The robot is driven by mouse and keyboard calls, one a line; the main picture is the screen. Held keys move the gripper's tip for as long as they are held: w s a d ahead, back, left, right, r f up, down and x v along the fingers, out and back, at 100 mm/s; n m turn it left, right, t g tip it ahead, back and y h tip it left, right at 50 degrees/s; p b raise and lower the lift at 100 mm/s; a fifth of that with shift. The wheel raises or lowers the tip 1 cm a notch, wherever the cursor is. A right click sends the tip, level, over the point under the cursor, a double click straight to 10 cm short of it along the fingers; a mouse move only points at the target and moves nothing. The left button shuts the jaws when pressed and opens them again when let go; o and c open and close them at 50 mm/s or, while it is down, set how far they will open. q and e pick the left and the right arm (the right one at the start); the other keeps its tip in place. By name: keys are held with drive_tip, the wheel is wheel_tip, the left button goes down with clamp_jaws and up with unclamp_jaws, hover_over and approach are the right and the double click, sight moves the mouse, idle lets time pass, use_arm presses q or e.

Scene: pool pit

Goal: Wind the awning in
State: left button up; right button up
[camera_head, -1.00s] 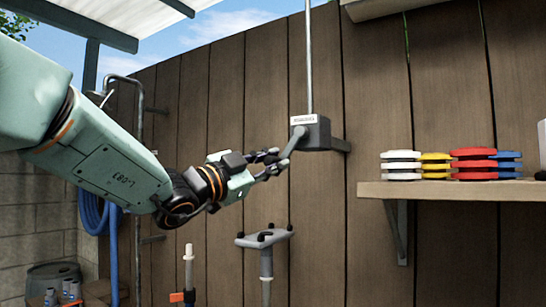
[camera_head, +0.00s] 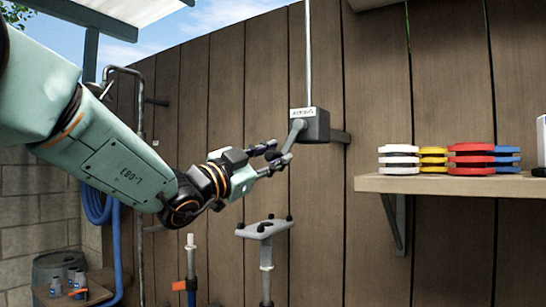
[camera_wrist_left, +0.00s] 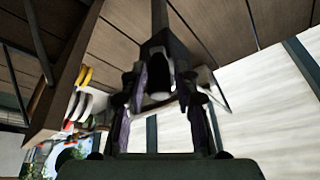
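The awning's winder box (camera_head: 310,124) is a dark grey block with a white label, fixed to the wooden fence, with a thin vertical rod rising from it. A grey crank arm (camera_head: 293,135) slants down and left from it to a dark handle (camera_head: 272,155). Part of the white awning (camera_head: 110,10) shows at top left. My right gripper is out of view.
A wooden shelf (camera_head: 450,186) with stacked white, yellow, red and blue discs juts out to the right of the winder. A grey-topped stand (camera_head: 265,228) and a white-tipped pole (camera_head: 190,243) stand below my left arm. A blue hose (camera_head: 97,205) hangs at left.

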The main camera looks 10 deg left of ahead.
use_arm(q)
drive_tip(key=shift+o, duration=1)
drive_tip(key=shift+f, duration=0.1)
